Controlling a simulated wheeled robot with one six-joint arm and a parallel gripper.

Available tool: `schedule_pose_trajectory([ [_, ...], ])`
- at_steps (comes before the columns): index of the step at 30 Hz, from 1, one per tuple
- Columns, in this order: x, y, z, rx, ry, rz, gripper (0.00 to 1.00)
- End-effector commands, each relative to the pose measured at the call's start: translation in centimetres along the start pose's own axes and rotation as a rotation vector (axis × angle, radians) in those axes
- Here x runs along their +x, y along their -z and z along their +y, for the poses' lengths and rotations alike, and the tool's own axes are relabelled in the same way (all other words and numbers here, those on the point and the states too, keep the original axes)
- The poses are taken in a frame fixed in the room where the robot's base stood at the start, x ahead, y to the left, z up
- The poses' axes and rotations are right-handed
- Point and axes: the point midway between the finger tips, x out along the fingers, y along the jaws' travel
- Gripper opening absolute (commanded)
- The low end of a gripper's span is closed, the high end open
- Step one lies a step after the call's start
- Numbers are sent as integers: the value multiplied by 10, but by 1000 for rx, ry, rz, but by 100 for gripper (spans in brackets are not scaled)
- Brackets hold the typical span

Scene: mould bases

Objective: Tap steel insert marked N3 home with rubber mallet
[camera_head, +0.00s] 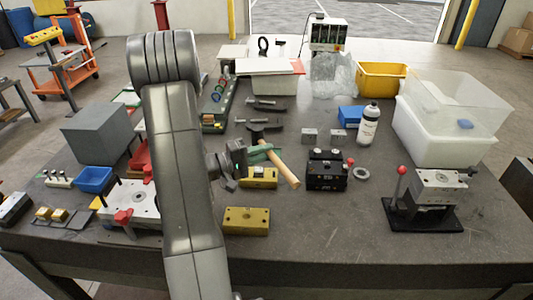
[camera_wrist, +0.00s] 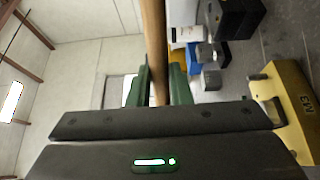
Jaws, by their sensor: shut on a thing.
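My gripper (camera_head: 262,153) is shut on the wooden handle (camera_head: 284,170) of a mallet, above the middle of the bench. The handle also runs between my green fingers in the wrist view (camera_wrist: 155,50).
Another yellow block (camera_head: 246,222) lies nearer the front edge. A black block (camera_head: 327,176) and a grey ring (camera_head: 361,174) are to the right. A toggle-clamp fixture (camera_head: 433,190) stands at right. The front right bench surface is clear.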

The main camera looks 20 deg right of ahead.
Motion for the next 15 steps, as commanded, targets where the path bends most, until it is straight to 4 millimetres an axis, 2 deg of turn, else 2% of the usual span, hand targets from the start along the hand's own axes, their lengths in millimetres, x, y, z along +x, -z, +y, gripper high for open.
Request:
schedule_pose_trajectory([
  [8, 0, 0, -19, -1, 0, -1, 0],
  [15, 0, 0, -46, -2, 0, -2, 0],
])
